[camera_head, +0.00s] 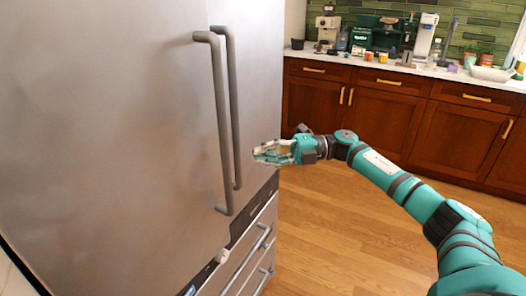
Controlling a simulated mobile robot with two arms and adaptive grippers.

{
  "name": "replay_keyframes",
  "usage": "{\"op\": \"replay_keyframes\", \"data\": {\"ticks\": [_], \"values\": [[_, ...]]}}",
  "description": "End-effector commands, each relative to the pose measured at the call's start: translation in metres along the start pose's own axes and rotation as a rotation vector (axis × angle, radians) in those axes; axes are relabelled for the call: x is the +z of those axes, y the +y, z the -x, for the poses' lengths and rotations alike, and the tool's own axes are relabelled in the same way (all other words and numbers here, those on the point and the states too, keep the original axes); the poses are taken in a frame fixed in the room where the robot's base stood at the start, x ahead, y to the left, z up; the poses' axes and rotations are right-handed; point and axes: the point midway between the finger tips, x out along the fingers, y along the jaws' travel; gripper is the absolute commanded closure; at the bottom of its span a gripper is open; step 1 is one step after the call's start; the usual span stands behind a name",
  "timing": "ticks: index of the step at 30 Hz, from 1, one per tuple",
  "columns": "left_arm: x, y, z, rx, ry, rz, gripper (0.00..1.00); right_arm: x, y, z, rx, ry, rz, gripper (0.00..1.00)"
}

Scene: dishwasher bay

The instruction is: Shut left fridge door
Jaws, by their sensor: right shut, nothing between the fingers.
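The fridge's left door (110,150) is a large brushed-steel panel filling the left of the head view. Its long grey bar handle (221,130) stands beside the matching handle (233,110) of the right door (262,90). The two doors look about in line; I cannot tell whether a small gap is left between them. My right gripper (262,153) is at the outer edge of the right door, to the right of both handles. It is shut and empty; I cannot tell whether it touches the door. My left gripper is not in view.
Steel drawers with bar handles (247,258) are below the fridge doors. Open wooden floor (330,240) lies right of the fridge. Brown cabinets (380,110) with a white counter (400,68) stand at the back, holding a coffee machine (327,30) and several small items.

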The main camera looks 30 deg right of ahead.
Motion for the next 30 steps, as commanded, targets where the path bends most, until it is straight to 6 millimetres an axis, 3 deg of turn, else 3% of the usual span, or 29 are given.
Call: {"op": "replay_keyframes", "data": {"ticks": [5, 9, 15, 18, 23, 30], "values": [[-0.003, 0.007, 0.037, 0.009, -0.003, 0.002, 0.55, -0.023, 0.038, 0.021, -0.018, 0.033, 0.014, 1.0], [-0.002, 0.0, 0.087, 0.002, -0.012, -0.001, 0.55, -0.065, 0.094, 0.05, -0.031, 0.101, 0.025, 1.0], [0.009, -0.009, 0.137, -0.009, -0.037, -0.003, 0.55, -0.114, 0.16, 0.073, -0.02, 0.174, 0.01, 1.0], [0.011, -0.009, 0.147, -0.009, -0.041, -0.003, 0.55, -0.127, 0.177, 0.077, -0.01, 0.189, 0.001, 1.0], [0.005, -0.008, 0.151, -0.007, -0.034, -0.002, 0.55, -0.134, 0.183, 0.073, 0.001, 0.197, -0.002, 1.0], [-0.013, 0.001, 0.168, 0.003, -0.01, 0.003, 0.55, -0.142, 0.186, 0.036, 0.007, 0.201, 0.0, 1.0]]}}
